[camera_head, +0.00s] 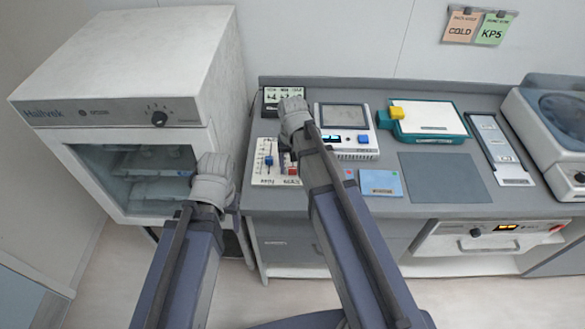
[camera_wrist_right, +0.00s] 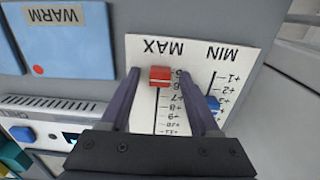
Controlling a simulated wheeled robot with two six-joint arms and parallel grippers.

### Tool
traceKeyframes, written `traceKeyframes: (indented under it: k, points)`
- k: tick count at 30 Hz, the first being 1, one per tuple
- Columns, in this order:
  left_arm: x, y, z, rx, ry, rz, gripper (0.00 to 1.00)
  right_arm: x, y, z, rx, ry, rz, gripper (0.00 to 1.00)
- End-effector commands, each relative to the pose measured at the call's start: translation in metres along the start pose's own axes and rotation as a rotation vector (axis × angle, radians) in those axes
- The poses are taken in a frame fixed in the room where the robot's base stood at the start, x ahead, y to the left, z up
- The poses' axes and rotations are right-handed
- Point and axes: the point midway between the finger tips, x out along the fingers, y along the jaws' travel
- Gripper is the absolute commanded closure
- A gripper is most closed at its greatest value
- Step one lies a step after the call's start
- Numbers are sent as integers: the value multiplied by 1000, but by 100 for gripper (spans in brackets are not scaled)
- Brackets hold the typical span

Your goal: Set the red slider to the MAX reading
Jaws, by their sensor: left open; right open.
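The red slider knob (camera_wrist_right: 160,75) sits near the upper end of its slot in the right wrist view, below the upside-down MAX label. In the head view the red knob (camera_head: 292,171) is low on the white slider panel (camera_head: 262,178). The panel's blue knob (camera_wrist_right: 213,103) is under the MIN label, also seen in the head view (camera_head: 268,160). My right gripper (camera_wrist_right: 162,80) is open, a finger on each side of the red knob; contact cannot be told. My left gripper (camera_head: 212,190) is open and empty before the white cabinet; its fingers are hard to make out.
A small display (camera_head: 283,96) stands behind the panel, its digits too small to read. A device with a blue button (camera_head: 345,140) and a blue WARM card (camera_head: 381,183) lie right of the panel. The white cabinet (camera_head: 120,120) is at left.

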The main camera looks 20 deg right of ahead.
Motion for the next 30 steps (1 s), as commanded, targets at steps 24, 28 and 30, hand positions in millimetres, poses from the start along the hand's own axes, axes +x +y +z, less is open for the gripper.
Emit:
traceKeyframes:
  k: [24,28,30]
  points:
    - [0,0,0,0,0,0,38,0,0,0,0,0,0,100]
    - [0,0,0,0,0,0,38,0,0,0,0,0,0,100]
    - [0,0,0,0,0,0,38,0,0,0,0,0,0,100]
